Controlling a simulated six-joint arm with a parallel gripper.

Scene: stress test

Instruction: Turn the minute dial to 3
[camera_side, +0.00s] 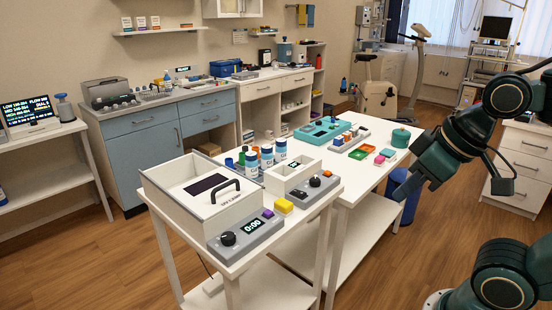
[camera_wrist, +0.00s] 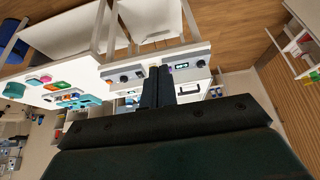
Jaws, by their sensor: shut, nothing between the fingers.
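A white-and-grey box device (camera_side: 245,225) with a black handle stands at the front corner of the white table. Its front panel has a black round dial (camera_side: 228,239), a display (camera_side: 253,225) reading 0:00 and a purple button (camera_side: 268,213). Which dial is the minute dial is not labelled legibly. My gripper (camera_side: 400,197) is shut and empty, in the air right of the table, apart from both devices. In the wrist view, the fingers (camera_wrist: 158,82) point toward the two panels.
Blue-and-white bottles (camera_side: 266,157) stand behind the handled box. A teal tray (camera_side: 322,130), a parts tray (camera_side: 350,140) and a green pot (camera_side: 401,138) are farther back. Space between my gripper and the table is clear.

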